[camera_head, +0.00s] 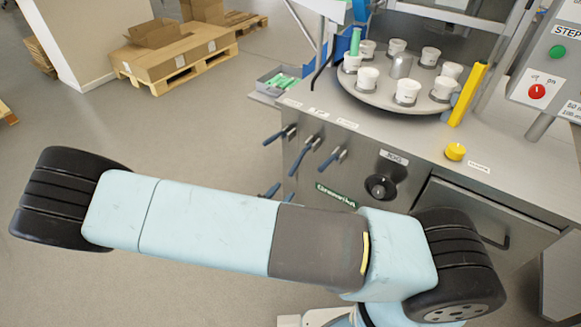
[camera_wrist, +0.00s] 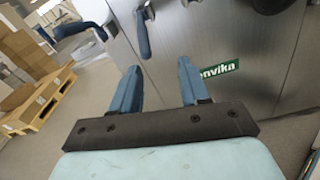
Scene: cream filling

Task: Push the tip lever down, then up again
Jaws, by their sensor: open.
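Three levers with blue handles stick out of the left end of the steel machine's front in the head view: a left lever (camera_head: 273,138), a middle lever (camera_head: 301,158) and a right lever (camera_head: 330,160). Small labels lie above them, too small to read, so I cannot tell which is the tip lever. My gripper (camera_wrist: 158,67) is open and empty, with blue fingers. In the wrist view one lever handle (camera_wrist: 143,36) hangs just beyond the fingertips, apart from them; another lever (camera_wrist: 76,29) is further left. In the head view only the fingertips (camera_head: 270,190) show above my arm, below the levers.
A black knob (camera_head: 380,187) and a green nameplate (camera_head: 336,196) sit right of the levers on the front panel. A turntable (camera_head: 384,95) with several white cups stands on top. A yellow button (camera_head: 455,151) is at the right.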

